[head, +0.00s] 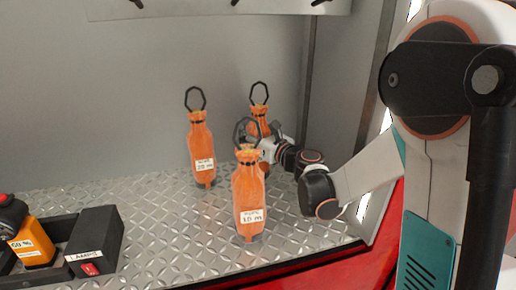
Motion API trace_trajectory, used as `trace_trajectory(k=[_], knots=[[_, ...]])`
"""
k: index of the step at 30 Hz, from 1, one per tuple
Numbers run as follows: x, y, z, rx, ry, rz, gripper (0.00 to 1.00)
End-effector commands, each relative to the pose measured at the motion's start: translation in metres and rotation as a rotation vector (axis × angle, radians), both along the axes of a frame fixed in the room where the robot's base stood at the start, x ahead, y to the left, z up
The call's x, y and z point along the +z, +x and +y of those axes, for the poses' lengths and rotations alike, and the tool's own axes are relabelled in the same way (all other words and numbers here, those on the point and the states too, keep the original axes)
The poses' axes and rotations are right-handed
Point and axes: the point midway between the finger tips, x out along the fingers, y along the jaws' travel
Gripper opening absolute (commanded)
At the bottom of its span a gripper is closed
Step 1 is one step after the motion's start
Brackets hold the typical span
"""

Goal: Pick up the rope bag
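Three orange rope bags with dark loops on top stand on the metal tread-plate floor in the head view. The front rope bag (249,200) stands near the front edge and has a white label that seems to read 10 m. The left rope bag (202,150) stands farther back and also has a white label. The back rope bag (259,119) is largely hidden by the front bag and my gripper. My gripper (257,144) reaches in from the right, between the front and back bags. Its fingertips are partly hidden, so I cannot tell whether it touches or holds a bag.
A dark box (95,242) and a tray (50,262) with an orange-and-black device (33,246) stand at the lower left. A grey wall rises behind, with a shelf (215,8) above. The tread plate (150,210) left of the bags is clear.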

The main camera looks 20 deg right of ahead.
Motion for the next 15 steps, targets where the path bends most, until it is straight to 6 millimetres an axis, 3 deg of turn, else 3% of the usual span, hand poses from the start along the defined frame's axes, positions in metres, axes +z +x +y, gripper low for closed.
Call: trace_trajectory(k=[15], knots=[[-0.0006,-0.0010,-0.0005,-0.001,-0.001,0.001,0.00]])
